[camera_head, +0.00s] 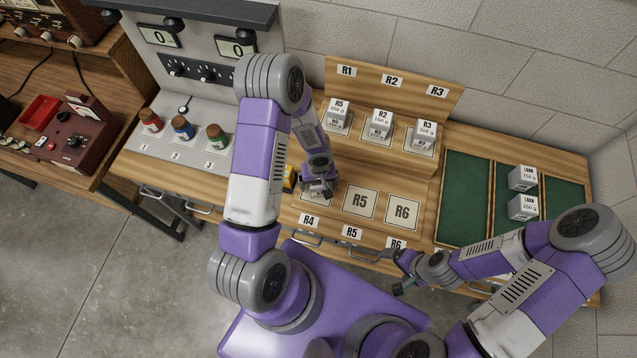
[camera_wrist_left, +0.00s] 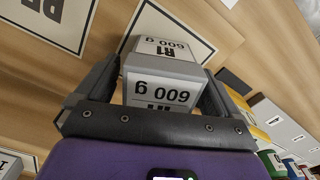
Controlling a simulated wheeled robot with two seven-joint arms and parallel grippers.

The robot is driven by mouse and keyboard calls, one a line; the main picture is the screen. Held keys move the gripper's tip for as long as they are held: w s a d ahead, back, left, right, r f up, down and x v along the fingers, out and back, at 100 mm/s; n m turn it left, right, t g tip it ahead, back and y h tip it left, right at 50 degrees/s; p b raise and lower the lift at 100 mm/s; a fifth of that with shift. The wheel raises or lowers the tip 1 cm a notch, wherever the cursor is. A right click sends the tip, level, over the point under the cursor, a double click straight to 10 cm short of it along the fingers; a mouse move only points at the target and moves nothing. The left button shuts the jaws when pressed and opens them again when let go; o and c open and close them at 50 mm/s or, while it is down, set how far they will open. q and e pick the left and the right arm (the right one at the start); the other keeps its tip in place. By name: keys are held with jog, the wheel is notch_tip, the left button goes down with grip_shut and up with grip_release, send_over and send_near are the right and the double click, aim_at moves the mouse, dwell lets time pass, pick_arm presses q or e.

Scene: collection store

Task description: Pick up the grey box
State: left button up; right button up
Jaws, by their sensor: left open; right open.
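A grey box (camera_wrist_left: 165,90) marked R1, 600 g, sits between the two fingers of my left gripper (camera_head: 319,190) in the left wrist view. The jaws are open around it, and I cannot tell whether a finger touches it. In the head view this gripper points down over the R4 place at the front of the wooden bench and mostly hides the box. My right gripper (camera_head: 399,274) is open and empty, low by the bench's front edge, right of the drawers' middle.
Similar grey boxes R5 (camera_head: 339,113), R2 (camera_head: 382,122) and R3 (camera_head: 424,134) stand on the raised shelf. Two LOAN boxes (camera_head: 522,178) stand at the green trays (camera_head: 465,190). The R5 (camera_head: 359,201) and R6 (camera_head: 403,211) places are bare. A yellow object (camera_head: 289,178) is close left of my left gripper.

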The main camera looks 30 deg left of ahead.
pick_arm(q)
jog(key=shift+c, duration=0.4)
jog(key=c, duration=1.5)
jog(key=shift+r, duration=0.15)
